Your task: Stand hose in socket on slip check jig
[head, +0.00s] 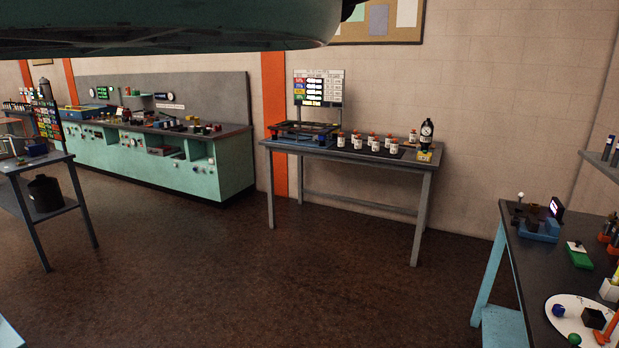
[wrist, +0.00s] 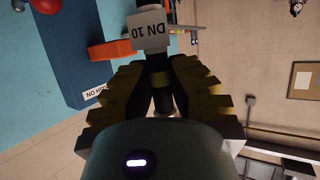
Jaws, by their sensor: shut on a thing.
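In the wrist view my gripper (wrist: 158,70) is shut on a dark hose (wrist: 163,104) with a yellow band. A white tag reading DN 10 (wrist: 149,31) sits on it just beyond the fingertips. Its far end runs out of the top of the picture, and the rest is partly hidden by the fingers. The hose and gripper do not show in the head view. I cannot tell for sure which item is the slip check jig. A blue fixture with a small lit screen (head: 540,225) stands on the right bench in the head view.
In the wrist view a dark blue block (wrist: 70,45) and an orange piece (wrist: 110,50) lie left of the hose. The right bench (head: 530,265) also holds a green block (head: 578,256) and a white plate (head: 560,303). Open floor (head: 330,270) lies between the benches.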

